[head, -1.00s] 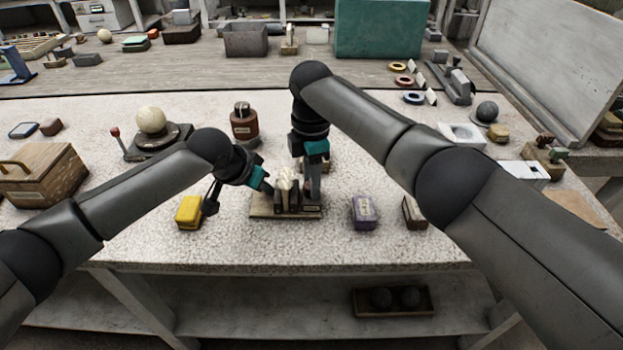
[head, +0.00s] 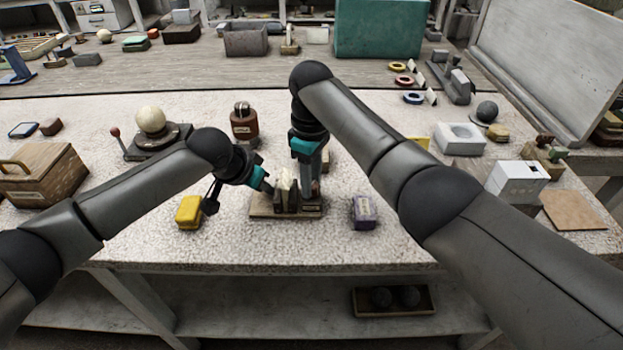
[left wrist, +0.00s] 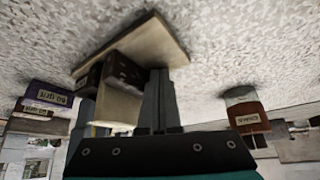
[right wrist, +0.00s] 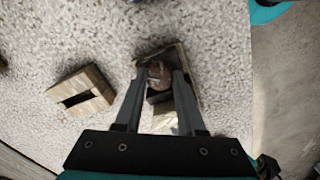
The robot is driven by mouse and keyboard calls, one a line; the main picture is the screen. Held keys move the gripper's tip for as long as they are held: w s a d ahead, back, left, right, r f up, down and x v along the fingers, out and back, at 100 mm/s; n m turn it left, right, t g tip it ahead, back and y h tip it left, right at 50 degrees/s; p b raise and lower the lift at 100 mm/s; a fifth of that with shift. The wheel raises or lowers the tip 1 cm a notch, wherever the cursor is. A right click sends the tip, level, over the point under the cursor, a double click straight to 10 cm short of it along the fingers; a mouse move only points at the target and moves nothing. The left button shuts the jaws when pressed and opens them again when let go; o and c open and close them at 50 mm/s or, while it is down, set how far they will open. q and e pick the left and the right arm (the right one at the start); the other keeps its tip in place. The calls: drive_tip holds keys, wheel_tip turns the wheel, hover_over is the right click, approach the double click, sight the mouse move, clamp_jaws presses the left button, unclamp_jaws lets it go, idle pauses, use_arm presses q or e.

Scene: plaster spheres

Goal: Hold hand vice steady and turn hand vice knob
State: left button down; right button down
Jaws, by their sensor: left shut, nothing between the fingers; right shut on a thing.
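The hand vice stands on a wooden base board (head: 262,212) near the table's front, with dark jaw blocks and a pale piece (head: 287,180) between them. My left gripper (head: 268,188) is at the vice's left side, shut with nothing between its fingers. In the left wrist view its fingertips (left wrist: 159,78) are together close beside a dark jaw block (left wrist: 122,70); contact is unclear. My right gripper (head: 313,192) points down at the vice's right end. In the right wrist view its fingers are shut on the round brown knob (right wrist: 159,74). The fingers hide part of the vice.
A yellow block (head: 189,212) lies left of the vice and a purple block (head: 364,212) right of it. A brown jar-like object (head: 244,124) and a pale sphere on a stand (head: 151,121) are behind.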

drive_tip(key=shift+r+m, duration=0.1)
drive_tip(key=shift+m, duration=0.6)
drive_tip(key=c, duration=0.5)
unclamp_jaws()
wheel_tip(320, 180, up, 12)
idle(0.4)
